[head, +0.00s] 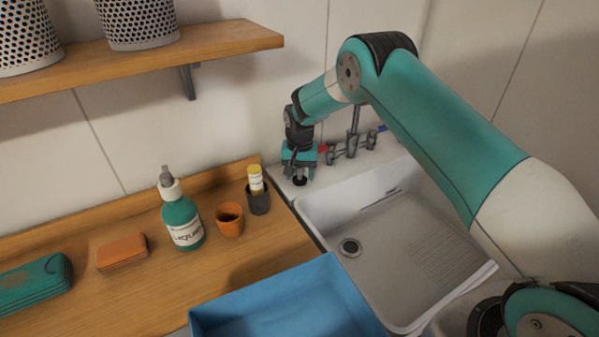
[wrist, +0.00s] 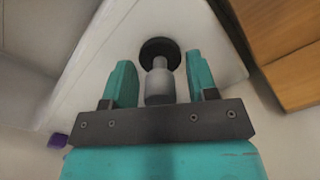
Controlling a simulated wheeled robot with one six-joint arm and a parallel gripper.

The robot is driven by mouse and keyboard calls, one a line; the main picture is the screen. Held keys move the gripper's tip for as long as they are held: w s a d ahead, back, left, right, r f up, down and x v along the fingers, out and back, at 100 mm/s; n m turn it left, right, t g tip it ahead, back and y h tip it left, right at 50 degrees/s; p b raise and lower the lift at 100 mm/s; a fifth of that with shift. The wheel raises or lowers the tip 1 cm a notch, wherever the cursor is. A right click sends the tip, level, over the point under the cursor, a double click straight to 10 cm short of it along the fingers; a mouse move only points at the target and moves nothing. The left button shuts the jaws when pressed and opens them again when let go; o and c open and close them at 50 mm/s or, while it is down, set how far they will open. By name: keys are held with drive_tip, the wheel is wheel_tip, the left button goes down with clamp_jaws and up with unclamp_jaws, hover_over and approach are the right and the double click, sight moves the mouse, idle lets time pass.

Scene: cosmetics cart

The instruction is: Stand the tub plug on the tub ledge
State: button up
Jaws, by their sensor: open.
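The tub plug (wrist: 160,86) has a grey knob and a black disc. In the wrist view its knob is between the two teal fingers of my gripper (wrist: 161,72), with gaps at both sides. The disc is at the far end, against the white tub ledge (wrist: 95,75), and appears to rest on it. In the head view my gripper (head: 300,163) points down over the ledge's back left corner. The plug's dark disc (head: 300,181) shows just below the fingers, upright as far as I can see. My gripper is open.
The white tub (head: 350,215) has a drain (head: 349,247). A tap (head: 353,140) stands right of my gripper. A blue bin (head: 290,300) is in front.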

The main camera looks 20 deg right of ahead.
wheel_tip(320, 180, up, 12)
drive_tip(key=b, duration=0.3)
drive_tip(key=shift+f+b, duration=0.25)
drive_tip(key=shift+b, duration=0.15)
drive_tip(key=shift+r, duration=0.35)
drive_tip(key=shift+s+r, duration=0.1)
drive_tip(key=s+d+r+n+t, duration=0.1)
drive_tip(key=s+d+r, duration=0.15)
drive_tip(key=s, duration=0.75)
drive_tip(key=s+d+r+n+t, duration=0.1)
drive_tip(key=s+d+n, duration=0.15)
drive_tip(key=s, duration=0.65)
drive_tip(key=s+d+r+n+t, duration=0.1)
drive_tip(key=s+d, duration=0.2)
drive_tip(key=s, duration=0.7)
drive_tip(key=s+a+r+n+g+y, duration=0.2)
drive_tip(key=s+a+r+n+y, duration=0.2)
drive_tip(key=s+a, duration=0.6)
drive_tip(key=a+r+n, duration=0.2)
drive_tip(key=a+r, duration=0.1)
drive_tip(key=a, duration=0.1)
drive_tip(key=shift+r+g, duration=0.15)
drive_tip(key=shift+g, duration=0.15)
